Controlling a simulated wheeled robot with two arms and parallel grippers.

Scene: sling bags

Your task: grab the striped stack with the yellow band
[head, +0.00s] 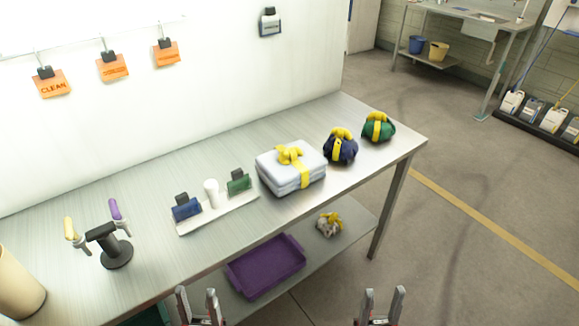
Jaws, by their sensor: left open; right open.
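A folded white and grey stack (273,173) sits on the metal table, right of its middle. A yellow band with a knot on top is tied around it. Its side shows light and grey layers; clear stripes are hard to make out. My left gripper (198,298) is open and empty at the bottom edge of the view, left of the stack. My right gripper (383,298) is open and empty at the bottom edge, right of the stack. Both are apart from it.
Blue (345,152) and green (372,130) yellow-banded bundles stand right of the stack. The lower shelf holds a purple tray (265,268) and a small pale, yellow-tied bundle (328,227). A dark stand (115,255) is at left.

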